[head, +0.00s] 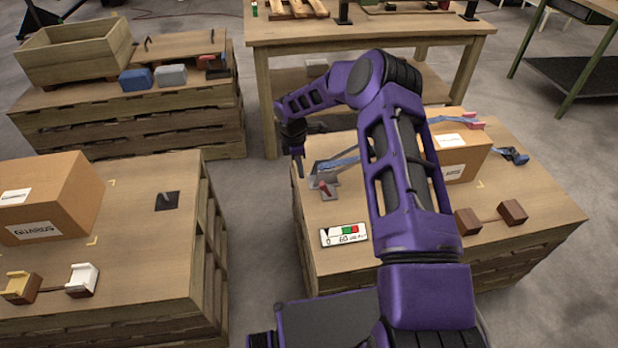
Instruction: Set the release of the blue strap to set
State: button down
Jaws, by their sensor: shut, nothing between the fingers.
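The blue strap (345,161) runs from a dark plate on the right pallet stack toward a cardboard box (470,165), passing behind my arm. It shows again on the box top (440,119) by pink corner pieces, and a blue end piece (513,156) lies at the far right. At the near end, a grey metal piece (322,176) and a small red-topped lever (325,187) stand on the dark plate. Which part is the release, and its setting, I cannot tell. My gripper (298,170) is shut and empty, pointing down just left of the strap's near end; I cannot tell whether it touches anything.
A white card (345,235) with red and green patches lies in front of the plate. A left pallet stack (140,255) holds another box (55,200). A floor gap separates the stacks.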

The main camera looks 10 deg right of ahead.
aim_at(326, 189)
jog(key=f, duration=0.8)
jog(key=shift+d+f+b, duration=0.3)
jog(key=shift+d+b, duration=0.1)
jog(key=d, duration=0.2)
jog(key=shift+d+r, duration=0.3)
jog(key=shift+d, duration=0.1)
jog(key=shift+d+r, duration=0.15)
jog(key=shift+d, duration=0.3)
